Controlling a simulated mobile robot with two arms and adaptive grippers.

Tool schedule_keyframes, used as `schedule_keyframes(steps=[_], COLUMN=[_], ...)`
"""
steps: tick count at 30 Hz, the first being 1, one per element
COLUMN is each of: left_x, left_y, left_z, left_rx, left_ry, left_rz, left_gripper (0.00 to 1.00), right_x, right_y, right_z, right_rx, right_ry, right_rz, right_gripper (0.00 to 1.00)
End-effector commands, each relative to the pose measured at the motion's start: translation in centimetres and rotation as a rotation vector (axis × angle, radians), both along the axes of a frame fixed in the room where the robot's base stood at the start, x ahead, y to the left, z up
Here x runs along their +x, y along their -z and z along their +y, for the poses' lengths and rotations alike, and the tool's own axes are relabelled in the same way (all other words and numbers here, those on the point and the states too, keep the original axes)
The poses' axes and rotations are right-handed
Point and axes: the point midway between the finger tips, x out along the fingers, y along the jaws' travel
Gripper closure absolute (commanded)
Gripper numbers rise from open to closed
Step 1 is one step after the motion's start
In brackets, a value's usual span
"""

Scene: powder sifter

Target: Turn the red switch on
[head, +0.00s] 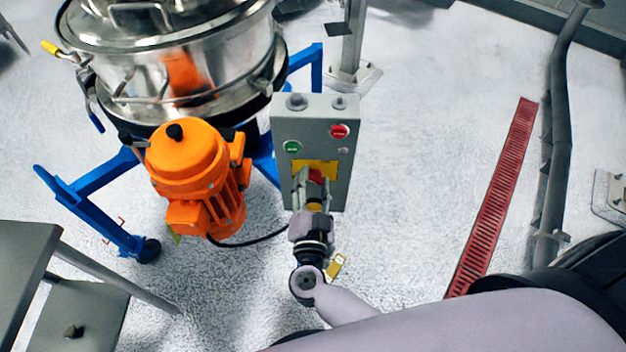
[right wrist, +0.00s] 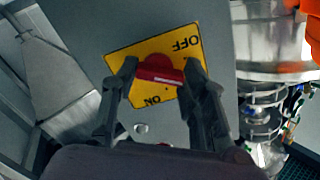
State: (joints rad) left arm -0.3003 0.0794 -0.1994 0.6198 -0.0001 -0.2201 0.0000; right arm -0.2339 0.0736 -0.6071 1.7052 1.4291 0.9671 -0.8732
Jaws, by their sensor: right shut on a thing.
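The red switch (head: 316,175) is a rotary knob on a yellow plate (head: 319,165), low on the front of a grey control box (head: 340,116). In the right wrist view the red switch (right wrist: 158,72) has a raised bar lying roughly across the picture. The yellow plate (right wrist: 148,48) looks upside down there, with OFF at upper right and ON at the lower edge. My right gripper (head: 314,183) is at the box front, shut on the red switch. Its two fingers (right wrist: 162,76) sit at the ends of the bar. My left gripper is not in view.
The box also has a red button (head: 339,131) and a green button (head: 292,147). An orange motor (head: 187,160) and a steel sifter (head: 180,55) on a blue frame stand left of it. A red floor grate (head: 494,195) lies right, with bare floor between.

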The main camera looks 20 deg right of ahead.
Motion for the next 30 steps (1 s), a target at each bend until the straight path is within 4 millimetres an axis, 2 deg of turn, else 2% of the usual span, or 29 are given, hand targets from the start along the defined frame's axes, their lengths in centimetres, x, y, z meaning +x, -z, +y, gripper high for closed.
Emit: schedule_keyframes(steps=[18, 30], left_x=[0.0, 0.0], left_y=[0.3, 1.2], left_z=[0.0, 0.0], left_rx=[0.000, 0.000], left_ry=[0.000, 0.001], left_rz=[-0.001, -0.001], left_gripper=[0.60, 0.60], right_x=[-0.1, -0.2], right_y=[0.2, 0.2], right_z=[-0.1, -0.2], right_rx=[0.550, 0.831], right_ry=[0.003, 0.004], right_rz=[-0.197, -0.299], right_gripper=[0.88, 0.88])
